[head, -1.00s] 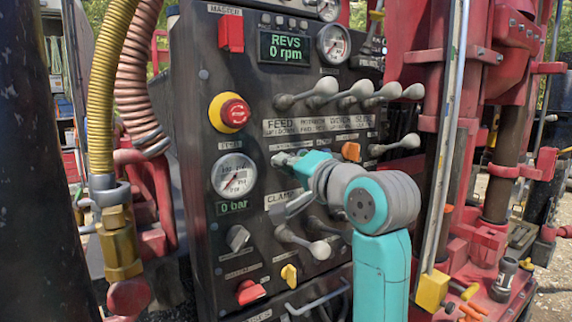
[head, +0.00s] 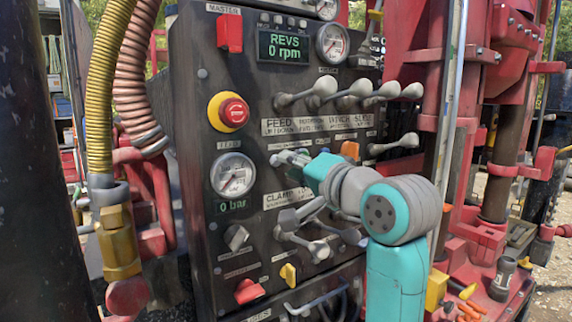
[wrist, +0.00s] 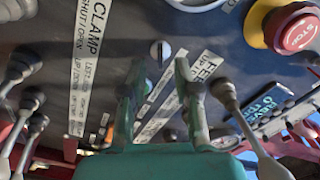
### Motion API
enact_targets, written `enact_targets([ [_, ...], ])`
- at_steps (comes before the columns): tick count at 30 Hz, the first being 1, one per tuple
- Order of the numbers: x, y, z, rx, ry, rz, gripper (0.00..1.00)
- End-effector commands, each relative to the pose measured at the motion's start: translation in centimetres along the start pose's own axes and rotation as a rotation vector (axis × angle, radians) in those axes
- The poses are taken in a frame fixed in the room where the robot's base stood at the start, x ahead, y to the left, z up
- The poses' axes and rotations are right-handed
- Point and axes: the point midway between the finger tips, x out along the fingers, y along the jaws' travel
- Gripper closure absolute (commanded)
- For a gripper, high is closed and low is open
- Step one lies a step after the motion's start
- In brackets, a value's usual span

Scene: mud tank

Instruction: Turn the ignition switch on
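A small round silver switch (wrist: 160,52) sits on the dark panel between the FEED and CLAMP labels in the wrist view. It looks like the ignition switch, though I cannot read a name on it. My gripper (wrist: 161,72) is open, with its two green fingers apart and nothing between them. The switch lies beyond the fingertips, roughly in line with the gap. In the head view my gripper (head: 287,158) points left at the panel, near its middle. The switch is hidden or too small to tell there.
Levers (head: 322,88) stick out above, and more levers (head: 302,240) below my gripper. A red stop button (head: 234,113) and a gauge (head: 234,174) are to its left. Grey (head: 236,237), red (head: 249,291) and yellow (head: 289,275) knobs are lower down.

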Motion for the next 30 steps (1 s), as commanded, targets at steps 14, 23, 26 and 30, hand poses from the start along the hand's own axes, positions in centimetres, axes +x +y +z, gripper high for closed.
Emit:
enact_targets([
  [14,-8.2,0.1,-0.1,0.0,0.001,0.0,0.69],
  [23,-9.2,0.1,0.0,0.001,-0.001,0.0,0.69],
  [26,-9.1,0.0,0.0,0.001,0.0,0.0,0.69],
  [30,-9.1,0.0,0.0,0.001,0.0,0.0,0.69],
])
